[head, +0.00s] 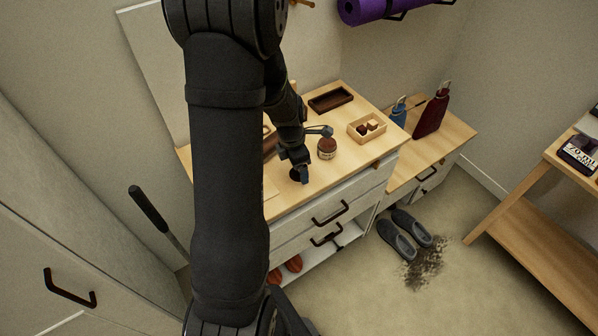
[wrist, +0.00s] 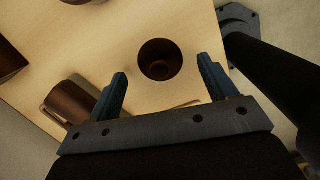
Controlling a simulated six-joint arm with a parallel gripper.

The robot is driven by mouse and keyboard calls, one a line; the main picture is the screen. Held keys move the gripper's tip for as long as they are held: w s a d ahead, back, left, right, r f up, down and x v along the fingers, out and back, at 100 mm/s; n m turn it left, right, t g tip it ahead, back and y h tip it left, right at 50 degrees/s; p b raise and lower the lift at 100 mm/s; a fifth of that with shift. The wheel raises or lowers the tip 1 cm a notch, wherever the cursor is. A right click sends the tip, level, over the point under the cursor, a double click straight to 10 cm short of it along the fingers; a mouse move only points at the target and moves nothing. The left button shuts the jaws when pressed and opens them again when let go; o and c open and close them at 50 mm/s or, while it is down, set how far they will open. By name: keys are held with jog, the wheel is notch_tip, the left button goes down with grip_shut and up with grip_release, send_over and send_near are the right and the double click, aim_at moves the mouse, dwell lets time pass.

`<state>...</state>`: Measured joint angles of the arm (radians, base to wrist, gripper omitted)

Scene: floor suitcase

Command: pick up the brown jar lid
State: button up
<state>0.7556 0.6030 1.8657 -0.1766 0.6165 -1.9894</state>
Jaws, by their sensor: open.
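A round, dark brown piece that looks like the jar lid (wrist: 160,60) lies on the light wooden top. In the wrist view it sits between and slightly beyond the fingertips, with a paler disc inside its dark rim. In the head view the lid (head: 295,175) is a small dark disc, partly hidden by my gripper (head: 303,176). My gripper (wrist: 163,72) is open, with one finger on each side of the lid in the picture and nothing held. I cannot tell the height gap. A brown-topped jar (head: 327,149) stands behind and to the right in the head view.
A dark tray (head: 331,99) and a wooden box with small blocks (head: 367,128) stand farther back. A brown item with a pale frame (wrist: 72,103) lies near the left finger. My arm hides part of the top in the head view.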

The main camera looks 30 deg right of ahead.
jog(key=shift+d+f, duration=0.1)
jog(key=shift+f, duration=0.65)
jog(key=c, duration=1)
jog(key=shift+r, duration=0.1)
jog(key=shift+c, duration=0.2)
